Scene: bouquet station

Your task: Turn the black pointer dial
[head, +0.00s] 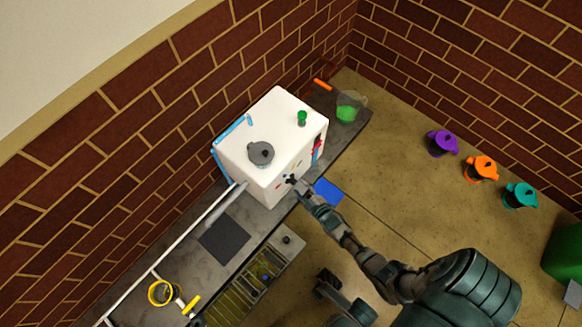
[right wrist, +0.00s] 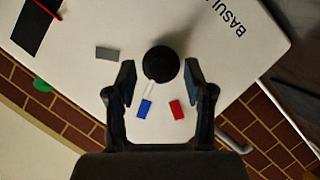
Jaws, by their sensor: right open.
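The black pointer dial (right wrist: 159,63) is a round dark knob on the white front of a box-shaped machine (head: 262,138). A thin pale line lies at its lower edge in the right wrist view. My right gripper (right wrist: 158,76) is open, with one finger on each side of the dial and visible gaps between. In the head view my right gripper (head: 294,182) is at the machine's front face, where dark shapes merge and the dial is hard to pick out. A dark part of mine, perhaps the left gripper (head: 326,282), shows low in the head view; its jaws are unclear.
Grey (right wrist: 107,53), blue (right wrist: 145,109) and red (right wrist: 177,109) marks surround the dial. A grey lidded knob (head: 260,153) and green piece (head: 302,118) sit on the machine. Purple (head: 442,143), orange (head: 481,169) and teal (head: 520,195) pots stand on the floor at right.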

